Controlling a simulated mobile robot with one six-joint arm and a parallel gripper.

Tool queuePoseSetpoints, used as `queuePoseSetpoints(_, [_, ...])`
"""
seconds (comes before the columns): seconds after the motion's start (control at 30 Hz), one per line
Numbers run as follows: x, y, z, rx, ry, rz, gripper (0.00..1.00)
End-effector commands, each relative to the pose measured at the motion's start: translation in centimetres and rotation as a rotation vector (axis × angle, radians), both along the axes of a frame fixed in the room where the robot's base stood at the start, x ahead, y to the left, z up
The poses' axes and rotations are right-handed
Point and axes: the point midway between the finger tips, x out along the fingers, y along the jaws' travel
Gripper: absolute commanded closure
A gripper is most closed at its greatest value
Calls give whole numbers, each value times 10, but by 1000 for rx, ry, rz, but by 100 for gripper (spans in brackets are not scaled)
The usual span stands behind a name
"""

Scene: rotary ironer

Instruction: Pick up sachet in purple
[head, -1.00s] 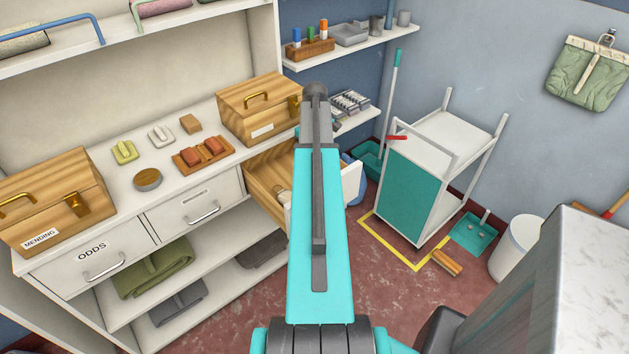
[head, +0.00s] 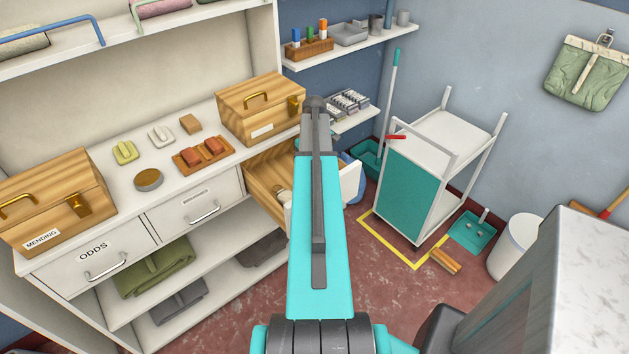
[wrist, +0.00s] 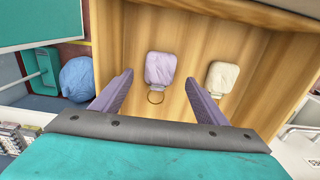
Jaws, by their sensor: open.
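The purple sachet (wrist: 160,69) lies on the wooden floor of an open drawer (wrist: 120,40) in the wrist view. A small ring or loop shows at its near end. My gripper (wrist: 158,88) is open above the drawer, its two fingers spread to either side of the sachet in the picture. The fingers do not visibly touch it. A cream sachet (wrist: 222,77) lies to its right, outside the right finger. In the head view the open drawer (head: 263,177) is partly behind my arm; the purple sachet and my fingertips are hidden there.
A wooden box (head: 262,110) stands on the counter just behind the drawer. Soap-like blocks in a wooden tray (head: 203,153) lie left of it. A white trolley (head: 420,185) stands right, within yellow floor tape. A blue bundle (wrist: 77,79) lies outside the drawer.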

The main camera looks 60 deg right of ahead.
Motion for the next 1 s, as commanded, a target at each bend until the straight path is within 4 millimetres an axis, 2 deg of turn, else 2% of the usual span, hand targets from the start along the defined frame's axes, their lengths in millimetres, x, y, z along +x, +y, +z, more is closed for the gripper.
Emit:
queuePoseSetpoints(0.5, [1,-1,-42,1,1,1,33])
queuePoseSetpoints(1.0, [1,0,-45,0,0,2,33])
